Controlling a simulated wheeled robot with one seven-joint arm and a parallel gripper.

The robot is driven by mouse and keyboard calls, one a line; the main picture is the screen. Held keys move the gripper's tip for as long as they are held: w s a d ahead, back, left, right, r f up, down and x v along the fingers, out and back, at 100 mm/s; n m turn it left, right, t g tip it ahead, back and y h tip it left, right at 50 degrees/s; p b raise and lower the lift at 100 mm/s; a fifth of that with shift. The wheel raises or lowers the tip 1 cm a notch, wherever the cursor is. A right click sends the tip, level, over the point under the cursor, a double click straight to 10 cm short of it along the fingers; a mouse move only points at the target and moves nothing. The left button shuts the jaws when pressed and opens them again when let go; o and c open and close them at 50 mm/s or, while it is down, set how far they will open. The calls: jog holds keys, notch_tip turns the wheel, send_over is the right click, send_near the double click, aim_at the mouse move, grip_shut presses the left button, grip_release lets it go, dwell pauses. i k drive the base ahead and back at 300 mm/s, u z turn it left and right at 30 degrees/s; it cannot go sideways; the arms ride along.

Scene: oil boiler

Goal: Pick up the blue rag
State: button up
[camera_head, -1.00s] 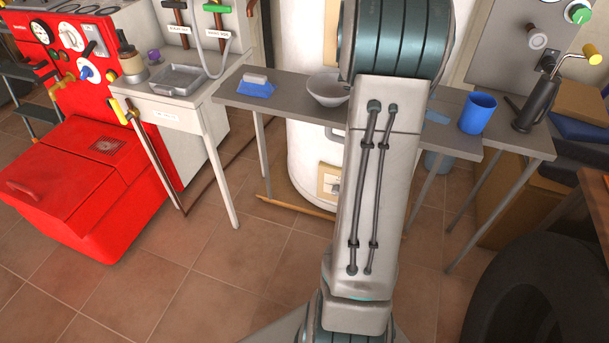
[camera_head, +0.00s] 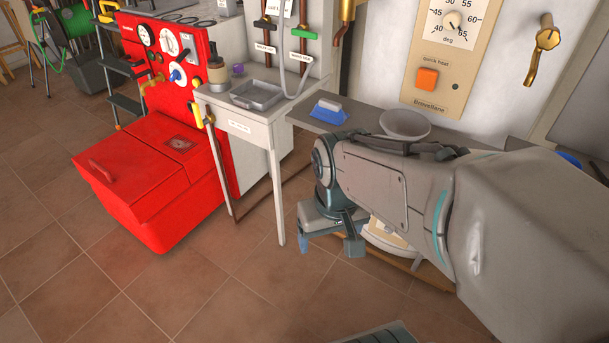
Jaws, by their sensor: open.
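The blue rag (camera_head: 327,116) lies near the left end of the grey table (camera_head: 361,117), with a small pale block (camera_head: 330,105) on it. My gripper (camera_head: 329,245) is open, with nothing visible between its fingers. It points downward in front of the table and appears lower in the picture than the rag, apart from it. My arm hides much of the table's right part.
A pale bowl (camera_head: 405,123) stands on the table right of the rag. Left is a white side table (camera_head: 240,131) with a metal tray (camera_head: 257,95), beside a red boiler (camera_head: 150,190). Behind is a white wall with a thermostat panel (camera_head: 447,50). Tiled floor at front left is clear.

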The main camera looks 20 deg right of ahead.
aim_at(326, 110)
jog(key=z, duration=1.05)
jog(key=k, duration=0.6)
jog(key=u, duration=0.4)
jog(key=i, duration=1.05)
jog(key=u, duration=0.2)
